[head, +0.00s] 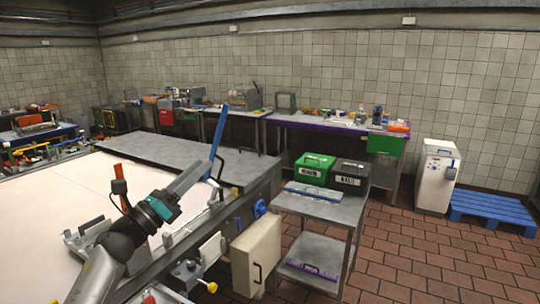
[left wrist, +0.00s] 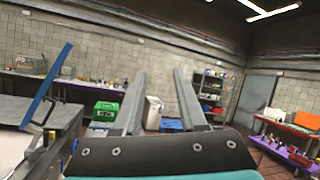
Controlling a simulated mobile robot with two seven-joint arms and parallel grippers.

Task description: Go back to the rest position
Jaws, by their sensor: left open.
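My left gripper (head: 196,174) is above the edge of the large pale worktable (head: 60,210) in the head view, pointing up and away to the right. In the left wrist view its two grey fingers (left wrist: 159,76) stand apart with nothing between them, so it is open and empty. A blue upright bar (head: 216,142) rises just beyond the fingers in the head view. It is at the left in the left wrist view (left wrist: 46,86), apart from the fingers. My right gripper is in neither view.
A cream box (head: 257,255) hangs by the worktable's edge. A white bin (head: 436,178) and blue pallet (head: 492,209) stand at the right. The brick-red floor (head: 400,255) is open there.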

